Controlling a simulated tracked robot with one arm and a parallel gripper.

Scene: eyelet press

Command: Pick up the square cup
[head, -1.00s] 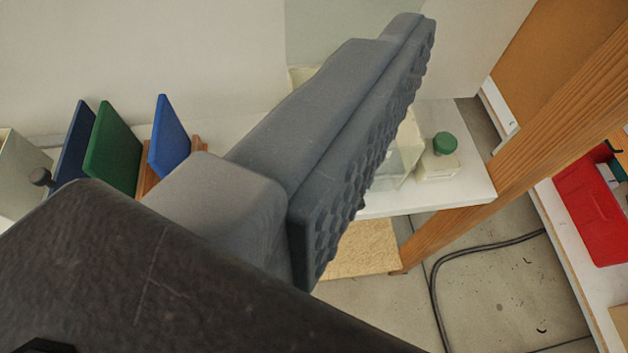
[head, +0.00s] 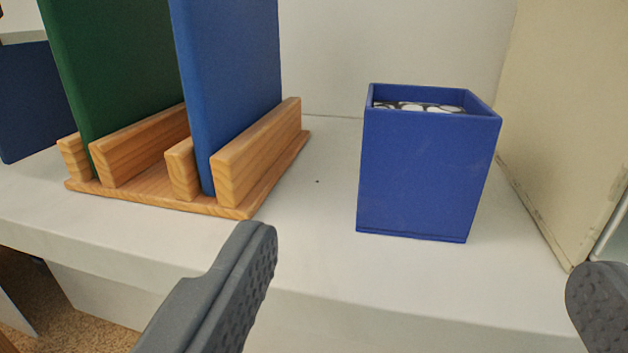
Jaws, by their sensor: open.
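The square cup (head: 425,180) is a blue, open-topped box standing upright on the white shelf, right of centre. Small round pale and dark pieces show inside its top. My gripper (head: 425,285) is open, with one grey textured finger at the lower left and the other at the lower right edge. The cup is ahead of the fingers, in the gap between them as seen here. Neither finger appears to touch it.
A wooden rack (head: 230,205) with blue (head: 230,80) and green (head: 120,70) upright boards stands left of the cup. A cream box (head: 560,130) stands close on the right. The white shelf (head: 310,250) is bare in front of the cup.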

